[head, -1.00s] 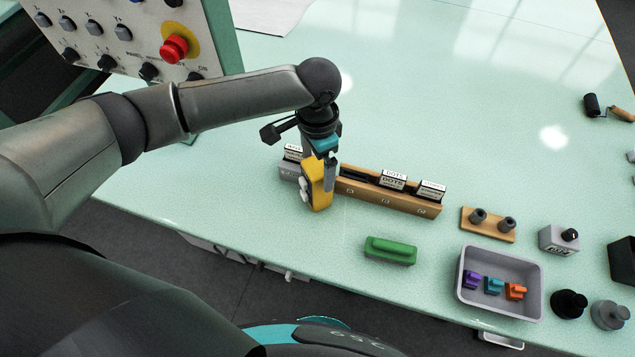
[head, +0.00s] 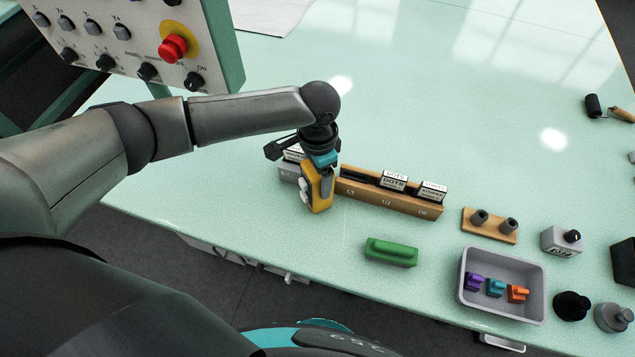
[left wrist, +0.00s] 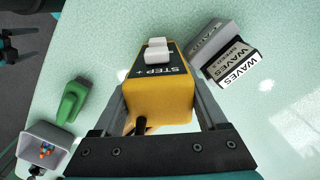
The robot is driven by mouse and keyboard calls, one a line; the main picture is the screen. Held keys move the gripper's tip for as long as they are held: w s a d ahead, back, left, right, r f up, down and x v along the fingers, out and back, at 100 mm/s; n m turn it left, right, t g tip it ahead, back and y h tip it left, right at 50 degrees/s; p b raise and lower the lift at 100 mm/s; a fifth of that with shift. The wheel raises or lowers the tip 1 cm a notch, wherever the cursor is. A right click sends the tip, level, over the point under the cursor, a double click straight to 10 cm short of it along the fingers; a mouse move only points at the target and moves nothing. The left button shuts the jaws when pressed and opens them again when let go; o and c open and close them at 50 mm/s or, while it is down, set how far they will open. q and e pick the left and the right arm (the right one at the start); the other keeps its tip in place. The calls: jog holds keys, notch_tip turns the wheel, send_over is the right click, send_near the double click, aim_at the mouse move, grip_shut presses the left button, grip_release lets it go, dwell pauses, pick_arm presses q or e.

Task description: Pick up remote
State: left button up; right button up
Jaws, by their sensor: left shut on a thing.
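The remote is a yellow box with a dark face and white buttons. In the head view the remote (head: 319,192) hangs upright below my left wrist, in front of the left end of the wooden rack. My left gripper (head: 325,176) is shut on it. In the left wrist view the remote (left wrist: 160,95) sits between the two fingers of my left gripper (left wrist: 163,105), with "STEP +" printed on its dark face. Whether its lower end touches the table cannot be told. My right gripper is not in view.
A wooden rack (head: 360,195) with labelled cards stands right of the remote, and a grey card holder (head: 288,172) behind it. A green block (head: 391,251), grey tray (head: 472,305) and two-peg wooden stand (head: 495,233) lie further right. A control panel (head: 215,75) stands at upper left.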

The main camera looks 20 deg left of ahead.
pick_arm(q)
jog(key=c, duration=0.7)
grip_shut()
jog(key=shift+r, duration=0.15)
